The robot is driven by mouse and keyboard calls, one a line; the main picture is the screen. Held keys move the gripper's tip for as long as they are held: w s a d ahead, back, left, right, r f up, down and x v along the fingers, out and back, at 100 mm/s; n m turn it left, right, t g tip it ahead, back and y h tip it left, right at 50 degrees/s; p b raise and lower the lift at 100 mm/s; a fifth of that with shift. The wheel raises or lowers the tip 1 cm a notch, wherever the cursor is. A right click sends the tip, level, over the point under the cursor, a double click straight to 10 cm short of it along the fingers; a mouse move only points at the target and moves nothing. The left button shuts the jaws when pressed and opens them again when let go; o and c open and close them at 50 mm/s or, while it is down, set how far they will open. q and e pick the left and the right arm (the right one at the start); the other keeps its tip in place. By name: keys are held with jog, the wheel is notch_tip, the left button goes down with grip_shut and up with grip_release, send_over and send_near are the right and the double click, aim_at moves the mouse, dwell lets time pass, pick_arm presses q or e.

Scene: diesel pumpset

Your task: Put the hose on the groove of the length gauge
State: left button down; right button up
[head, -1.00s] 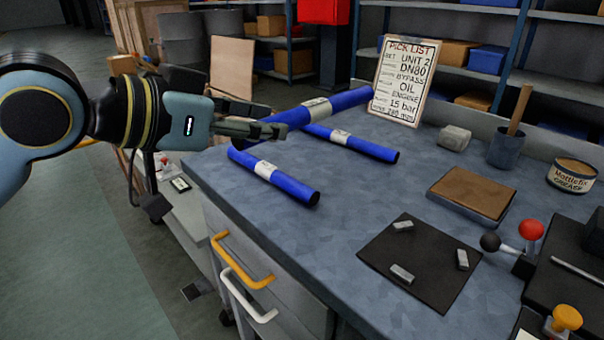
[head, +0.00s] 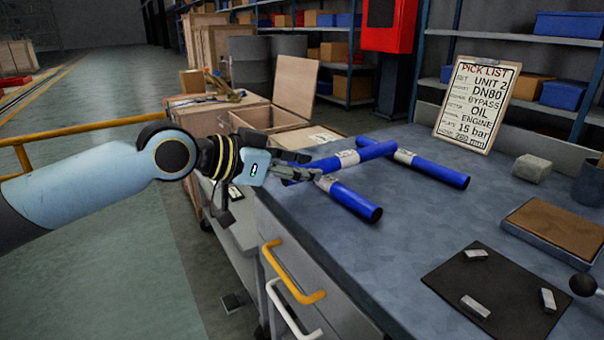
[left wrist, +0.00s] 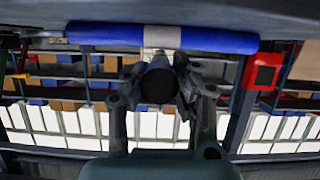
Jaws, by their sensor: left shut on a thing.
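My left gripper (head: 314,173) is shut on a blue hose (head: 376,151) with a pale label band. The hose slants away to the upper right, above the bench's left part. The fingers cover part of it near its left end in the head view. In the left wrist view a blue hose (left wrist: 218,40) with a pale band spans the top, just past the fingertips (left wrist: 158,68). A dark round shape lies between the fingers; I cannot tell what it is. I cannot make out the length gauge or its groove. My right gripper is not in view.
Two more blue hoses, a front one (head: 356,202) and a back one (head: 440,171), lie on the grey bench (head: 390,235). A pick-list clipboard (head: 476,105), a grey block (head: 531,168), a brown-topped pad (head: 560,228) and a dark mat (head: 500,279) stand farther right. Mid-bench is clear.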

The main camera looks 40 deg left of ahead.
pick_arm(q)
jog(key=shift+r, duration=0.1)
jog(key=shift+f+b, duration=0.4)
jog(key=shift+f, duration=0.15)
jog(key=c, duration=1.1)
grip_release()
jog(key=shift+o, duration=0.2)
